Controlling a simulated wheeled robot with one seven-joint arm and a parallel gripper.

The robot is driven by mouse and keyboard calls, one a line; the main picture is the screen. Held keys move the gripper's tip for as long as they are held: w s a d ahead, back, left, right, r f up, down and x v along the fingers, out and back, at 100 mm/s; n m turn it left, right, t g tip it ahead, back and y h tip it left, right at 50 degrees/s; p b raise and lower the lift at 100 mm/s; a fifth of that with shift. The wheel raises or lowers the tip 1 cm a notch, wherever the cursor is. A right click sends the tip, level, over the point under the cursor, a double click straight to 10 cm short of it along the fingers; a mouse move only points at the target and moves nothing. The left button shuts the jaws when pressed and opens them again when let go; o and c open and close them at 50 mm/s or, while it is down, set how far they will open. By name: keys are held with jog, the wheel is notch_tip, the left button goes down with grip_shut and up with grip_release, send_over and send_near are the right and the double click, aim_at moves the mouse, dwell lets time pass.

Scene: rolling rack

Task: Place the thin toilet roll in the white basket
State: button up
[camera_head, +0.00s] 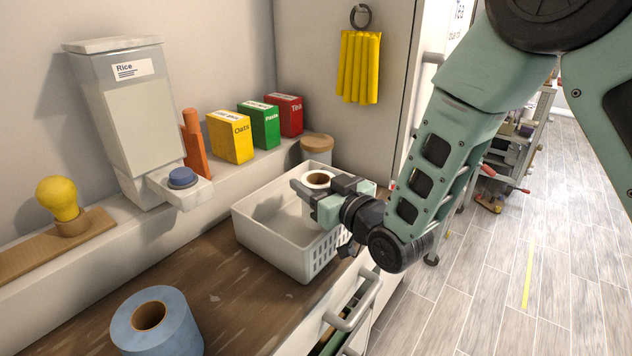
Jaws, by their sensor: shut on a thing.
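The thin toilet roll (319,179) is white with a brown core and stands upright inside the right part of the white basket (274,245). Its lower part is partly hidden by my gripper. My gripper (318,190) reaches in from the right over the basket's right wall and is shut on the roll. I cannot tell whether the roll touches the basket floor. The basket sits on the brown counter, and its left part is empty.
A thick blue roll (157,322) stands at the counter's front left. Bare counter (205,265) lies left of the basket.

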jog(key=shift+f+b, duration=0.65)
jog(key=shift+b, duration=0.1)
jog(key=o, duration=1)
jog(key=shift+r, duration=0.1)
